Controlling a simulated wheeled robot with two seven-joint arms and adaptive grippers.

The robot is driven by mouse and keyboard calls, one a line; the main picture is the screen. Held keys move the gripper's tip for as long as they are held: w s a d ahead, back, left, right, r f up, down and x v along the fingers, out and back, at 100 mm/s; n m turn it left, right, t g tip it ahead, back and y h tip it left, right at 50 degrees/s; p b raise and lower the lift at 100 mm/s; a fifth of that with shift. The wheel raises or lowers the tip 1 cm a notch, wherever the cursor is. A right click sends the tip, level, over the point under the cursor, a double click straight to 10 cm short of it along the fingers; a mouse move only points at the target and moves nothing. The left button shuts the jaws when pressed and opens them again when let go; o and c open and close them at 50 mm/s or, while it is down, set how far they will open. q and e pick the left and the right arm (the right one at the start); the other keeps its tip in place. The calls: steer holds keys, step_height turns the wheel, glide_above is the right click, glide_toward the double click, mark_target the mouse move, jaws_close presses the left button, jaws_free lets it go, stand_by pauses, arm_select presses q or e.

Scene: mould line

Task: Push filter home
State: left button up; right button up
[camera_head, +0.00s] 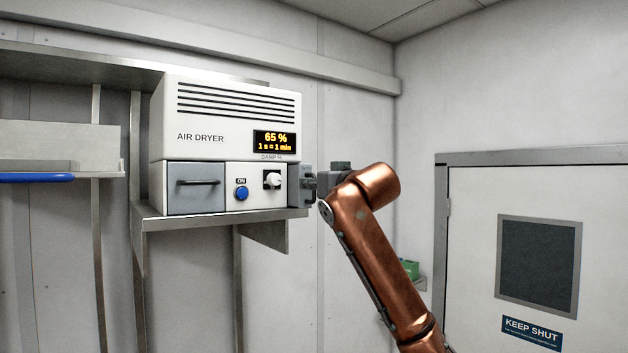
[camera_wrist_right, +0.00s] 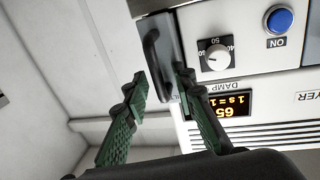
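The air dryer (camera_head: 220,125) stands on a wall shelf. A grey block with a dark handle, apparently the filter (camera_head: 294,188), is at the right end of its lower front. It seems to stand out from the front, but how far is hard to tell. In the right wrist view the filter's handle (camera_wrist_right: 152,60) lies between the fingertips of my right gripper (camera_wrist_right: 162,92). The green fingers are apart, with no clear grip on the handle. In the head view this gripper (camera_head: 318,183) is at the filter, its fingers partly hidden. My left gripper is out of view.
A grey drawer (camera_head: 196,188), a blue button (camera_head: 241,194) and a white knob (camera_head: 273,180) are on the dryer front. The display (camera_head: 274,141) reads 65 %. A shelf with a blue bar (camera_head: 36,178) is at left, a door (camera_head: 535,250) at right.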

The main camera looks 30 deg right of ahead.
jaws_close()
stand_by(0.3)
stand_by(0.5)
